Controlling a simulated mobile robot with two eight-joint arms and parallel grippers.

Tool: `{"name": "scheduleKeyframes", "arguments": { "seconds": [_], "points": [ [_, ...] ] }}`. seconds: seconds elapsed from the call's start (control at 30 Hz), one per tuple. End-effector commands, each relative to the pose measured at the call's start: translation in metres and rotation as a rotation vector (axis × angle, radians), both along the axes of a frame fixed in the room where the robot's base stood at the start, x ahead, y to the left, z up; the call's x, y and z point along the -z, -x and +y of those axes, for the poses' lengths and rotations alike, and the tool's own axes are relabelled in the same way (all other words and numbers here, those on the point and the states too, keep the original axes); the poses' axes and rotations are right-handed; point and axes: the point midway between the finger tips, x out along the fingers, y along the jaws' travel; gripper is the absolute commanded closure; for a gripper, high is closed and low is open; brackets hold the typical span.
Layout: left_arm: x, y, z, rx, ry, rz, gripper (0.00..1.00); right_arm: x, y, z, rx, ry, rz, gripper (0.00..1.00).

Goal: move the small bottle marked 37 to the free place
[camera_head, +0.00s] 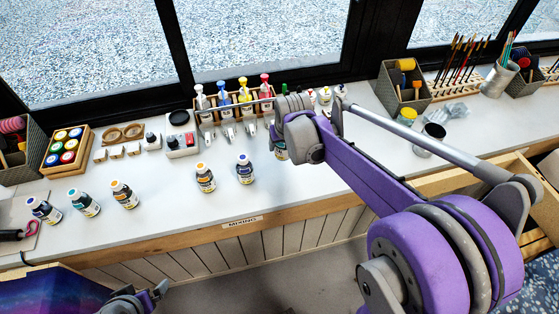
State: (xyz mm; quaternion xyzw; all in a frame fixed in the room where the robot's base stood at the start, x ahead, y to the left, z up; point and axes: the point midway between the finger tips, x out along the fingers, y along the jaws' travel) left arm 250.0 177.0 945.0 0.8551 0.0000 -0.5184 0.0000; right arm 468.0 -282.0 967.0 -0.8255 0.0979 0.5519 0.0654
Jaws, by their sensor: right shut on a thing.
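Small bottles stand in a row along the front of the white counter: one (43,210) at the far left, two more (83,203) (124,195) beside it, then a bare gap (165,187), then two bottles (205,178) (245,169). Another small bottle (281,152) shows at the right end, its top hidden by my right arm. My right gripper (281,142) is shut on this bottle; its fingers are mostly hidden behind the wrist. The number marks are too small to read. My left gripper (152,291) is low at the front edge, away from the bottles; its jaw opening is unclear.
A wooden rack (207,118) with pump bottles stands at the back. A MIXING label marks the edge.

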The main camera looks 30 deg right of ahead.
Motion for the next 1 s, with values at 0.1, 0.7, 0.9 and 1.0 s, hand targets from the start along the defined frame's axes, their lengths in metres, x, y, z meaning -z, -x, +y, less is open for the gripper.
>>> {"name": "scheduleKeyframes", "arguments": {
  "seconds": [0.1, 0.7, 0.9, 1.0],
  "points": [
    [0.004, 0.001, 0.000, 0.000, 0.000, 0.003, 0.00, 0.024, 0.000, 0.000, 0.000, 0.000, 0.000, 1.00],
    [0.008, 0.003, 0.000, 0.000, 0.000, 0.006, 0.00, 0.075, 0.000, 0.000, 0.000, 0.000, 0.000, 1.00],
    [0.011, 0.004, 0.000, 0.000, 0.000, 0.007, 0.00, 0.078, 0.000, 0.000, 0.000, 0.000, 0.000, 1.00],
    [0.012, 0.004, 0.000, 0.000, 0.000, 0.008, 0.00, 0.079, 0.000, 0.000, 0.000, 0.000, 0.000, 0.29]
  ]
}}
